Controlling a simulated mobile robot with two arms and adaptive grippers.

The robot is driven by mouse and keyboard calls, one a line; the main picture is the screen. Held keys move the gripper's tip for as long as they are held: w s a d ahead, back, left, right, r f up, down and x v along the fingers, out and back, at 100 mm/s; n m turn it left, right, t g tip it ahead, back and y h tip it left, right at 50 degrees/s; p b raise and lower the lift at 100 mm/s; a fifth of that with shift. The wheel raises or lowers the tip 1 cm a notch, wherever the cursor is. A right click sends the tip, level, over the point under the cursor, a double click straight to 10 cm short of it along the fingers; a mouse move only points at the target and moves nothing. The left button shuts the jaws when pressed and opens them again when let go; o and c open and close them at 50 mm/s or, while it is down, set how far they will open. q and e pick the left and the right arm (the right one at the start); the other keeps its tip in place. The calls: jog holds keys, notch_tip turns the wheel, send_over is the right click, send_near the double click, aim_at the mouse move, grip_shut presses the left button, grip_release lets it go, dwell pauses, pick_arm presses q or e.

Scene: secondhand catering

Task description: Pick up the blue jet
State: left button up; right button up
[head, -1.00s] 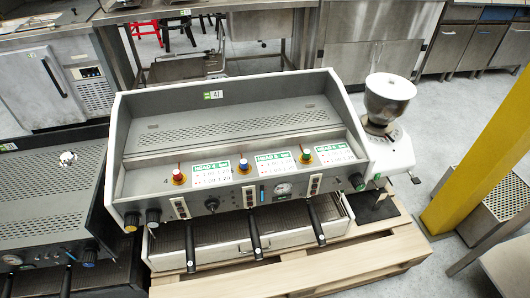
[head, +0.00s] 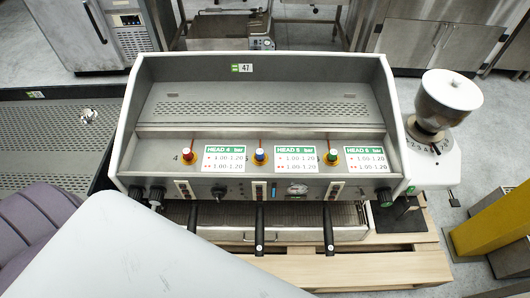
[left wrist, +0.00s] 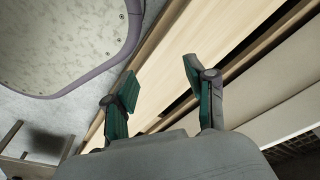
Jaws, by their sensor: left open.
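The blue jet (head: 260,155) is a small piece with a blue top and a pale band. It stands upright on the front ledge of the espresso machine (head: 262,85), in the middle. A red-topped jet (head: 188,153) stands to its left and a green-topped jet (head: 332,157) to its right. My left gripper (left wrist: 160,76) shows only in the left wrist view, open and empty, its green-padded fingers apart above pale pallet wood (left wrist: 165,55). The blue jet is not in that view. My right gripper is not in view.
White label cards (head: 225,158) stand beside the jets. Black handles (head: 260,232) project from the machine's front. A grinder (head: 448,95) stands at the right, near a yellow post (head: 490,222). Purple upholstery (head: 40,225) is at the lower left.

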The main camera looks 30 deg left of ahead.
pick_arm(q)
jog(key=w+d+r+t, duration=0.1)
jog(key=w+r, duration=0.3)
jog(key=r, duration=0.6)
jog(key=w+d+r, duration=0.1)
jog(key=w+r, duration=0.2)
jog(key=r, duration=0.7)
jog(key=w+d+r+t, duration=0.1)
jog(key=w+r, duration=0.3)
jog(key=r, duration=0.7)
jog(key=w+d+r+m+h, duration=0.4)
jog(key=w+d+r+m, duration=0.1)
jog(key=w+r+m, duration=0.15)
jog(key=m+g, duration=0.2)
jog(key=m, duration=0.2)
send_near(259, 152)
jog(key=shift+x, duration=4.65)
grip_shut()
